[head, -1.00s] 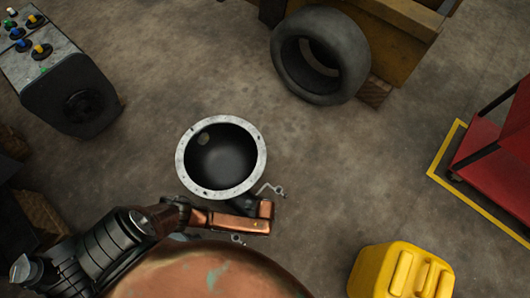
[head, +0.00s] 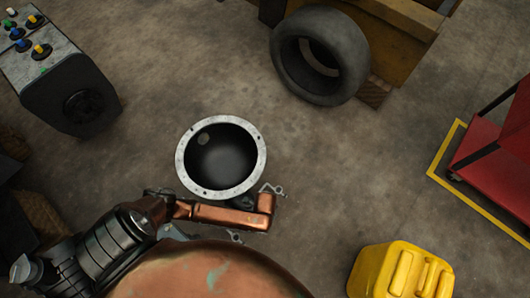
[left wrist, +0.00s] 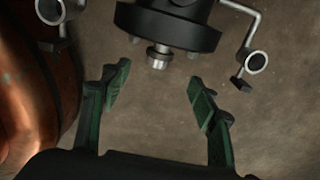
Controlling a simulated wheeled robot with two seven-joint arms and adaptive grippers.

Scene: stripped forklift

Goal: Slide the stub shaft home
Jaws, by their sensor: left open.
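In the left wrist view a short metal stub shaft (left wrist: 159,56) sticks out of a black round flange (left wrist: 168,27). Its free end points toward my left gripper (left wrist: 157,90). The gripper's green-padded fingers are open and empty, one to each side of the shaft's line; the shaft end lies a little beyond the fingertips and looks clear of both. In the head view a round housing (head: 181,160) with a pale bolted rim and dark bore stands near the middle. My left arm reaches in beside its lower edge, and its fingers are hidden there. My right gripper is not in view.
Bent metal rods with ring ends (left wrist: 255,61) flank the flange. A copper-coloured surface (left wrist: 38,75) lies close on the left. A yellow canister (head: 400,272), a tyre (head: 345,55), a control box (head: 72,95) and a red cart (head: 495,150) stand around clear floor.

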